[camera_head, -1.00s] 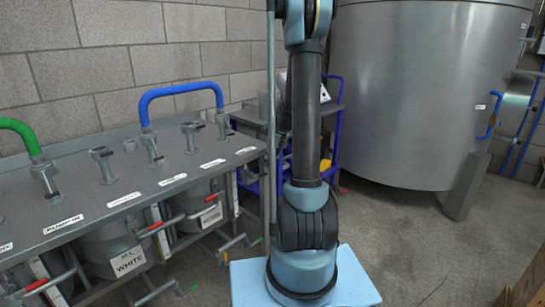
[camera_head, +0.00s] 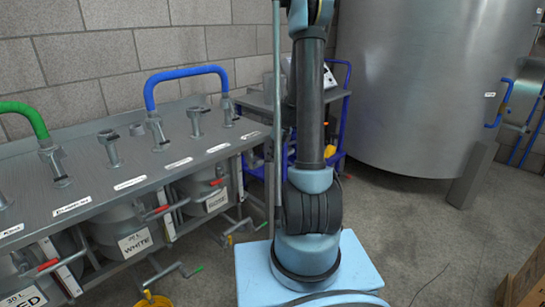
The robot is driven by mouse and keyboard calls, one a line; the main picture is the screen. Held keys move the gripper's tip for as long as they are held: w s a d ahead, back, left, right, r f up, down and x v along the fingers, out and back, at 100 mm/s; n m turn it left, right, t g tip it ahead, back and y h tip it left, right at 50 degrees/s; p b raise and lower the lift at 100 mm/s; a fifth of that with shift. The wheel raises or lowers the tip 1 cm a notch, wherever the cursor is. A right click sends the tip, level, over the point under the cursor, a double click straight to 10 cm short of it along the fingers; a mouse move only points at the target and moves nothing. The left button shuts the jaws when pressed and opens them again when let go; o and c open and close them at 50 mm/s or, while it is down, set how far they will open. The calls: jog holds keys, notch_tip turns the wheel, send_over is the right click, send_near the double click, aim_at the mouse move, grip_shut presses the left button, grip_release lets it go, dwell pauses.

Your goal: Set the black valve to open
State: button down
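I cannot make out a black valve in this view. Several grey metal valve fittings stand in a row on the steel bench (camera_head: 30,205), such as one (camera_head: 110,145) near its middle. Red-handled levers (camera_head: 157,213) and green-tipped handles (camera_head: 191,271) show at the vessels below the bench. My gripper is out of view; only part of my arm shows, rising past the top edge.
A blue hose (camera_head: 188,73) and a green hose (camera_head: 27,115) arch over the bench. A vessel with a WHITE label (camera_head: 136,243) stands below. A blue-framed cart (camera_head: 347,105) and large steel tank (camera_head: 418,95) stand behind. A yellow object (camera_head: 152,301) is at the bottom. Floor at right is mostly clear.

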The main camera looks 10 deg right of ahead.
jog(key=shift+f, duration=1)
jog(key=shift+d, duration=0.1)
